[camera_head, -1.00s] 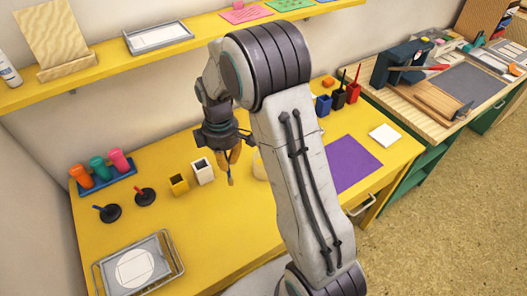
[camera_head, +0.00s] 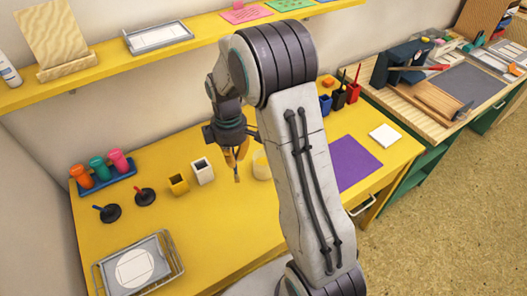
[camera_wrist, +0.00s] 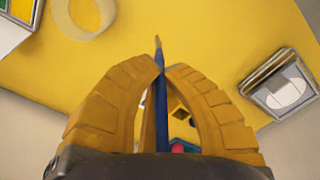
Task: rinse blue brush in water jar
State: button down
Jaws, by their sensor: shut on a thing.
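My gripper (camera_head: 236,162) is shut on the blue brush, seen between the yellow fingers in the wrist view (camera_wrist: 161,72). The brush (camera_wrist: 161,100) has a blue handle, and its brownish tip points out beyond the fingertips. In the head view the brush tip (camera_head: 237,179) hangs above the yellow table, just left of the jar. A pale round jar (camera_head: 261,166) stands partly hidden behind my arm. A pale ring, apparently its rim (camera_wrist: 107,14), shows at the top left of the wrist view, apart from the brush.
Blue (camera_head: 324,105), black (camera_head: 338,99) and red (camera_head: 352,93) cups stand at the back right. A wire tray (camera_head: 139,264) lies front left. The front middle of the table is clear.

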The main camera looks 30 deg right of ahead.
jog(key=shift+a, duration=0.2)
jog(key=shift+a, duration=0.9)
jog(key=shift+d, duration=0.2)
jog(key=shift+d, duration=0.9)
jog(key=shift+r, duration=0.15)
jog(key=shift+r+p, duration=1.65)
jog(key=shift+r, duration=0.5)
jog(key=shift+r, duration=0.1)
